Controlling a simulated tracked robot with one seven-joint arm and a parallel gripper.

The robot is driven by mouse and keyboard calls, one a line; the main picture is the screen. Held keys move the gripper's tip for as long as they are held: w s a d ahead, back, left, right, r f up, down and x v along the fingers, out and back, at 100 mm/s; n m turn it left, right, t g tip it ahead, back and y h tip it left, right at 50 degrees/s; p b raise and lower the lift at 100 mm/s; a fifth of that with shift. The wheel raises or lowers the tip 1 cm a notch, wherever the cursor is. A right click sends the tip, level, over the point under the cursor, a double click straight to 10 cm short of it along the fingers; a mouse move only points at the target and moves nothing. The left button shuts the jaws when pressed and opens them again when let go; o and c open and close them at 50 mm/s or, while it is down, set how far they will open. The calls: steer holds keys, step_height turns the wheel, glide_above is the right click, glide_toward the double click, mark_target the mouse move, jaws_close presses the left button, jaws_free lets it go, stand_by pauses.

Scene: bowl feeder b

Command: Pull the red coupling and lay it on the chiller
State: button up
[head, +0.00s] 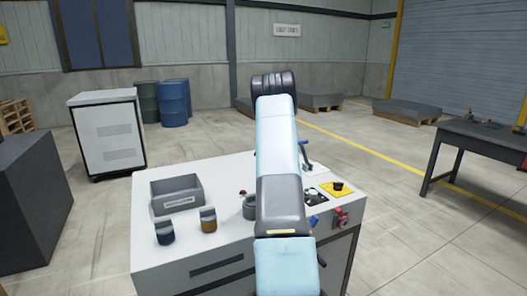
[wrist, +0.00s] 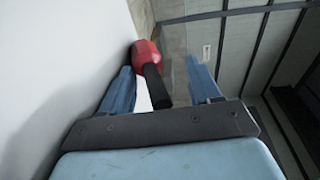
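The red coupling (head: 341,217) sits on the front face of the white bench, near its top right corner. In the wrist view the red coupling (wrist: 146,53) has a black stem (wrist: 157,88) pointing back toward my gripper (wrist: 160,67). My gripper's two blue fingers are apart, one on each side of the stem, with visible gaps. I cannot tell whether either touches it. In the head view my arm hides most of the gripper; blue parts show just left of the coupling. A white vented cabinet (head: 108,133), seemingly the chiller, stands at back left with a clear flat top.
The white bench (head: 225,250) carries a grey bin (head: 177,195), two small jars (head: 208,219), a grey cup (head: 249,207) and a yellow plate with a black knob (head: 338,188). Drums (head: 174,103) stand behind the cabinet. A dark table (head: 480,137) is at right. The floor between is open.

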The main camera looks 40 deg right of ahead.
steer(key=shift+s, duration=0.1)
steer(key=v, duration=1.3)
steer(key=shift+s, duration=0.3)
steer(key=shift+s, duration=0.1)
stand_by(0.4)
